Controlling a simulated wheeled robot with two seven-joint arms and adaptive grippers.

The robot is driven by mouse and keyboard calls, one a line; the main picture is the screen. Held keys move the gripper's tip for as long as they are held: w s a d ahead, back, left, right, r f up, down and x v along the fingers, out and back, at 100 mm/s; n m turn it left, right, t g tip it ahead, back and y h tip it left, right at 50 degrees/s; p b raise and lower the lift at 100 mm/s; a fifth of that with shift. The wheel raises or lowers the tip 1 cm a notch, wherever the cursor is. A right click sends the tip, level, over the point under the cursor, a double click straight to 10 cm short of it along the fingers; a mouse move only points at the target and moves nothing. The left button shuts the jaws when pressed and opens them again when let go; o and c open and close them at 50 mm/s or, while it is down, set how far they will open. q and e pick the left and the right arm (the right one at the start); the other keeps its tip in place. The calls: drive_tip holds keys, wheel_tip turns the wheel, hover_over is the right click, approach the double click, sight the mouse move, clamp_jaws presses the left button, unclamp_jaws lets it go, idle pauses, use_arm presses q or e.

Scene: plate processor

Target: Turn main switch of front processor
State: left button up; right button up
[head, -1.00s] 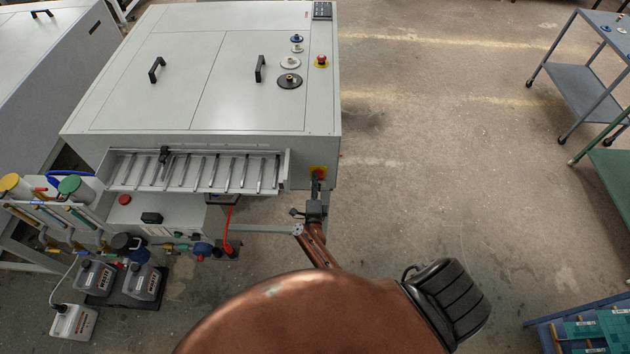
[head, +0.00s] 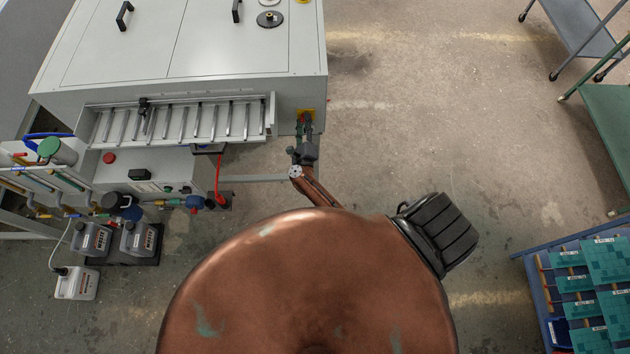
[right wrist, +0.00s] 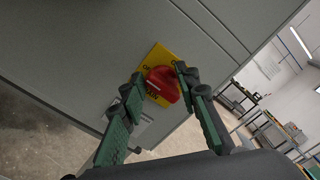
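The front processor (head: 190,50) is a large grey cabinet at the upper left of the head view. Its main switch is a red knob on a yellow plate (head: 306,111) on the front face, near the right corner. In the right wrist view the red knob (right wrist: 162,86) sits on its yellow plate at the centre. My right gripper (head: 304,122) is at the switch. In the right wrist view its green fingers (right wrist: 158,82) are apart, one on each side of the knob. I cannot tell whether they touch it. My left gripper is not in view.
A slatted rack (head: 185,119) sticks out of the cabinet front, left of the switch. Canisters (head: 138,238) stand on the floor at lower left. A blue crate with green boards (head: 535,268) is at lower right. The floor right of the cabinet is clear.

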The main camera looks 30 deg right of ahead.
drive_tip(key=s+a+m+b, duration=0.3)
drive_tip(key=s+m+b, duration=0.3)
drive_tip(key=m, duration=0.4)
drive_tip(key=s+f+n+y+b, duration=0.1)
drive_tip(key=s+f+n+y, duration=0.1)
drive_tip(key=f+n, duration=0.5)
drive_tip(key=s+a+f+n+y+b, duration=0.1)
drive_tip(key=s+f+n+y+b, duration=0.1)
drive_tip(key=f+n, duration=0.6)
drive_tip(key=s+f+n+y+b, duration=0.1)
drive_tip(key=s+f+n+y, duration=0.3)
drive_tip(key=f, duration=0.9)
drive_tip(key=shift+s+a+f+n+g, duration=0.25)
drive_tip(key=shift+s+n, duration=0.5)
drive_tip(key=shift+n, duration=1.15)
drive_tip(key=shift+r, duration=0.1)
